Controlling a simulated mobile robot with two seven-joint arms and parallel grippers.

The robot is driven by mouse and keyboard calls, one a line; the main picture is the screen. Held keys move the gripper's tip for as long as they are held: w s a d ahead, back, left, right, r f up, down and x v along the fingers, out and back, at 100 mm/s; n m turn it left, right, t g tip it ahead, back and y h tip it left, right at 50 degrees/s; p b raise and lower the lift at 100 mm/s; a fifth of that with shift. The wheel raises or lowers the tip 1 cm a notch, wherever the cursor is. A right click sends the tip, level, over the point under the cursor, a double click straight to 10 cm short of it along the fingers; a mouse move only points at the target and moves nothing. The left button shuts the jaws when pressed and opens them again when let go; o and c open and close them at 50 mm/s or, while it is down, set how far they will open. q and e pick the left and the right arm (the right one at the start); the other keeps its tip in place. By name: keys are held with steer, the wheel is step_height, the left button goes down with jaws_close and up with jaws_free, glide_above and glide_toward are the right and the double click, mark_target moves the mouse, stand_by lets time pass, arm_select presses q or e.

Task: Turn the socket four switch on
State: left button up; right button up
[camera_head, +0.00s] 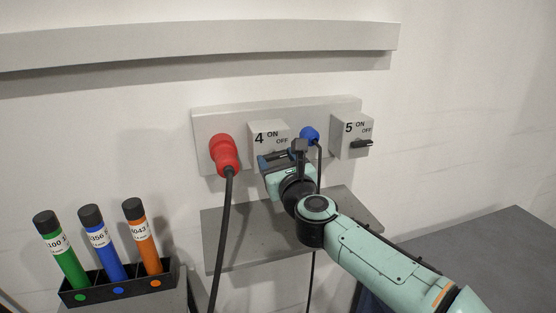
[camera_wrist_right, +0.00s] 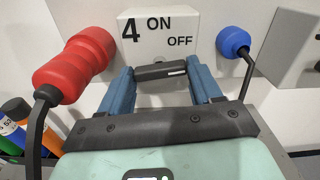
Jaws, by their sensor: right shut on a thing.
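The socket four switch box (camera_head: 264,133) is a pale box on the wall panel, marked 4, ON and OFF; it also shows in the right wrist view (camera_wrist_right: 146,45). Its black handle (camera_wrist_right: 161,71) has a white mark near its right end and lies nearly level, below the ON and OFF words. My right gripper (camera_head: 281,157) is in front of the box. Its blue fingers are shut on the two ends of the handle in the right wrist view. In the head view the gripper hides the handle. My left gripper is not in view.
A red plug (camera_head: 224,153) with a thick cable is left of the box, a blue plug (camera_head: 310,134) close on its right. The socket five box (camera_head: 345,140) stands further right. A grey shelf (camera_head: 235,245) is below. A black rack (camera_head: 75,297) of tubes stands lower left.

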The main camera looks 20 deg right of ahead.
steer(key=n+p, duration=0.1)
steer(key=n, duration=0.3)
steer(key=n+p, duration=0.1)
steer(key=n, duration=0.3)
steer(key=n+p, duration=0.1)
steer(key=n, duration=0.3)
steer(key=shift+n, duration=0.3)
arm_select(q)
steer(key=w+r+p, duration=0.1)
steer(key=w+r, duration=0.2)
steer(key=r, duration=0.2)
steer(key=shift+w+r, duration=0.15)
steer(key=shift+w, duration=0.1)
arm_select(e)
steer(key=shift+n, duration=1.8)
steer(key=o, duration=1.1)
steer(key=shift+c, duration=0.2)
